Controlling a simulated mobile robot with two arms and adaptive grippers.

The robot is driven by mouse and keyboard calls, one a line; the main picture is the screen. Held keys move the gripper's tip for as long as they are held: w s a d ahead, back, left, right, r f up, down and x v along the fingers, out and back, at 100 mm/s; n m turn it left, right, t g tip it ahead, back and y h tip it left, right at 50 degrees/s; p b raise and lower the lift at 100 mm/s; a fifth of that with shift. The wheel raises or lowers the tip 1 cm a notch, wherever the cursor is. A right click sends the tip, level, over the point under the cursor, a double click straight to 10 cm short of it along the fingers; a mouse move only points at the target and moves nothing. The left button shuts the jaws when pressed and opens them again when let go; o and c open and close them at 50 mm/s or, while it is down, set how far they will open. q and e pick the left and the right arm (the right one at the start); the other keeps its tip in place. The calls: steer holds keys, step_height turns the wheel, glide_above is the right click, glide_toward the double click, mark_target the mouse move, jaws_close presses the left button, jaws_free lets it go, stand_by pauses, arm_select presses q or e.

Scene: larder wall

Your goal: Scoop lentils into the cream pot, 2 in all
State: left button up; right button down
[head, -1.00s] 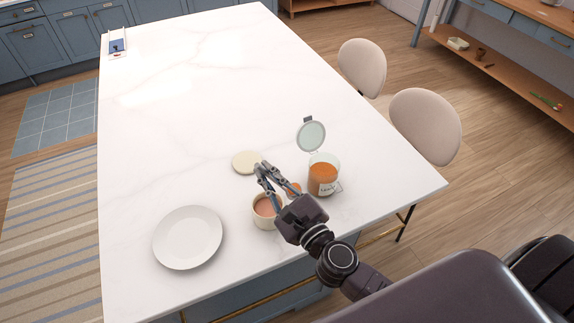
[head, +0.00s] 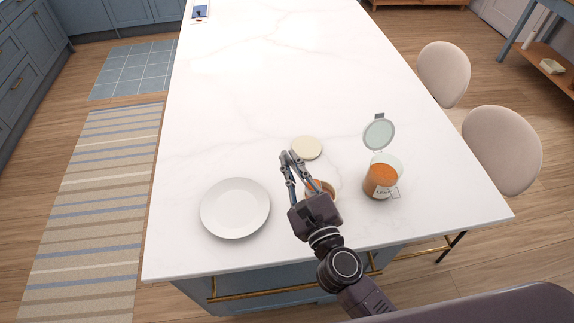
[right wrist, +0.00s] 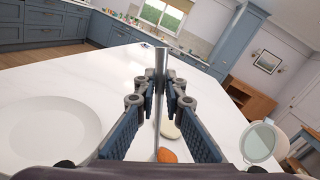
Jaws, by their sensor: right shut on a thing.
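The cream pot (head: 332,190) stands on the counter, partly hidden behind my right gripper. My right gripper (head: 290,157) is shut on the scoop, whose handle (right wrist: 160,75) stands up between the fingers in the right wrist view. An orange heap of lentils (right wrist: 167,155) shows below the fingers there. My left gripper is out of view.
A white plate (head: 235,208) lies left of the pot. The far white counter (head: 270,60) is mostly clear. Two chairs (head: 443,75) stand along the right edge.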

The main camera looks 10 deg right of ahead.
steer(key=d+r+m+t+h+b, duration=0.1)
steer(key=d+m+t+h+b, duration=0.1)
steer(key=d+m+b, duration=0.9)
steer(key=d+f+m+h+b, duration=0.4)
steer(key=d+f+m+b, duration=0.3)
steer(key=m, duration=0.6)
steer(key=shift+s+d+f+m+b, duration=0.35)
steer(key=shift+d+b, duration=0.2)
steer(key=shift+d, duration=0.6)
steer(key=shift+w+r+t, duration=0.15)
steer(key=shift+t, duration=0.15)
stand_by(0.4)
